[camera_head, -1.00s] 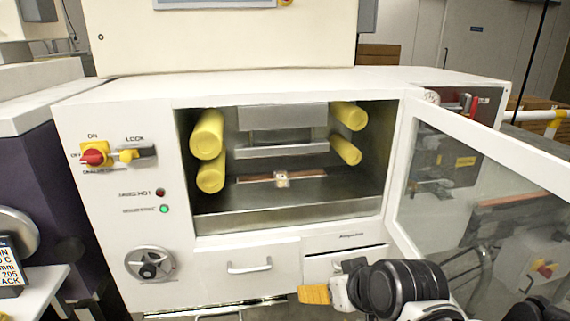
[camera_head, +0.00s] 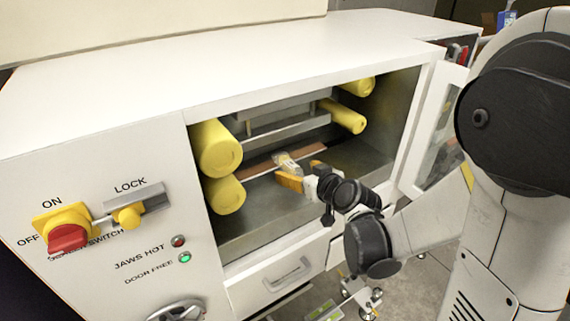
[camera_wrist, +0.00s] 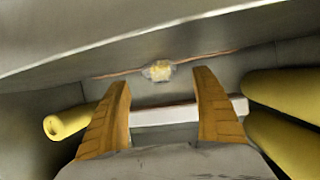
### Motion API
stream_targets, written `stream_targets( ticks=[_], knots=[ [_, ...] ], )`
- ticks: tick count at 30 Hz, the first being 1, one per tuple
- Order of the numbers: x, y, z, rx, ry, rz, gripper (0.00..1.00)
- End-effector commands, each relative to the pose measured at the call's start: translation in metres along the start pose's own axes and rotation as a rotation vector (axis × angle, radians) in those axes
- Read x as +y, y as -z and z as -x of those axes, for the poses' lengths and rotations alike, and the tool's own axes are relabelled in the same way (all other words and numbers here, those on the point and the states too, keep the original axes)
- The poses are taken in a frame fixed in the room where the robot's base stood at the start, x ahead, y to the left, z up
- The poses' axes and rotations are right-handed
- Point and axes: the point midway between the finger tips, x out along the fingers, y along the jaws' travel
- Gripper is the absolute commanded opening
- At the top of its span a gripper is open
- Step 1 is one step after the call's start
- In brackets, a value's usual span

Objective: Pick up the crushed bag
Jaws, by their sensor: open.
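The crushed bag (camera_head: 286,163), a small pale, yellowish crumpled packet, lies at the brown strip inside the open chamber of the white machine. In the wrist view the bag (camera_wrist: 159,71) shows beyond and between my two fingertips. My gripper (camera_head: 301,177) has orange fingers and reaches into the chamber, just in front of the bag. In the wrist view my gripper (camera_wrist: 159,85) is open with nothing between its fingers. I cannot tell from the head view whether a finger touches the bag.
Yellow rollers (camera_head: 218,148) flank the chamber on the left, and more yellow rollers (camera_head: 343,116) are on the right. A metal bar (camera_head: 285,130) crosses above the bag. The glazed door (camera_head: 437,135) stands open at right. The green lamp (camera_head: 185,258) is lit.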

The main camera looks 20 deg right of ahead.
Motion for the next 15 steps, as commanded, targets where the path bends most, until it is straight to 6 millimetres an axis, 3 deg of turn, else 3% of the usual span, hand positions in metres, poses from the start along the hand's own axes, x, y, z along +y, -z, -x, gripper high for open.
stream_targets(
  ticks=[5, 12, 15],
  knots=[
    [0.0, 0.0, -0.012, 0.0, 0.001, -0.001, 0.76],
    [0.001, 0.001, -0.05, 0.0, 0.001, 0.0, 0.76],
    [0.001, 0.002, -0.055, 0.0, 0.001, 0.0, 0.76]
  ],
)
